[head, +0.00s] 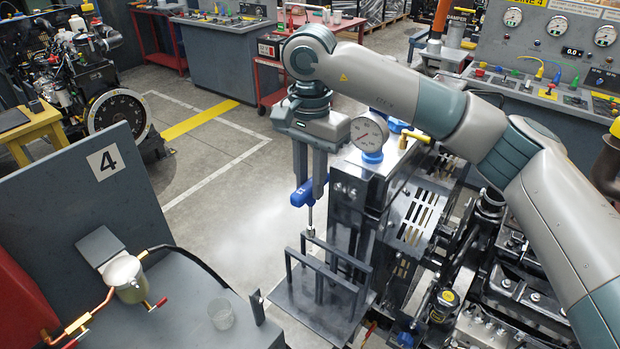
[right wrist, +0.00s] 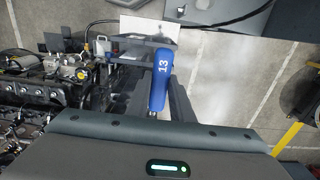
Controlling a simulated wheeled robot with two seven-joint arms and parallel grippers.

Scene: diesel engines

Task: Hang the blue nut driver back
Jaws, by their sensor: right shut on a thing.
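The blue nut driver (head: 301,195) is in my right gripper (head: 310,190), its handle held between the two fingers. Its metal shaft points down, and the tip shows close to the top of a dark metal rack (head: 318,267) with parallel bars. I cannot tell whether the tip touches the rack. In the right wrist view the blue handle (right wrist: 160,82) carries a white 13 and sits between the fingers of the right gripper (right wrist: 166,75). My left gripper is not in view.
A diesel engine (head: 480,290) stands right of the rack, with a pressure gauge (head: 369,133) near my right gripper. Open floor lies behind.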

